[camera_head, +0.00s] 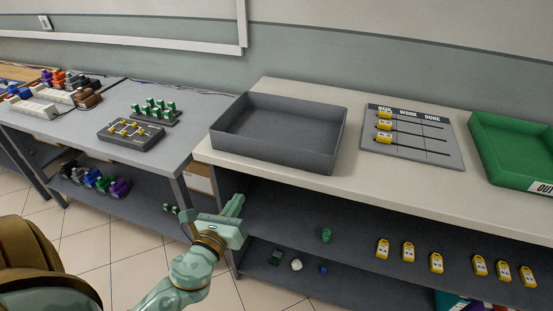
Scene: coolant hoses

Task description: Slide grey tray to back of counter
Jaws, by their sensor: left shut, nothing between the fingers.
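The grey tray (252,152) is a shallow, empty-looking open box on the left part of the pale counter (385,180). Its front corner lies close to the counter's front edge, and a strip of bare counter shows behind it. My left gripper (238,202) is shut and empty, in front of the counter and below its top edge. It is apart from the tray. My right gripper is not in view.
A grey board (425,150) with yellow pieces and a green tray (510,160) stand to the right on the counter. A shelf below holds several yellow devices (437,263). A grey table (75,150) stands at left.

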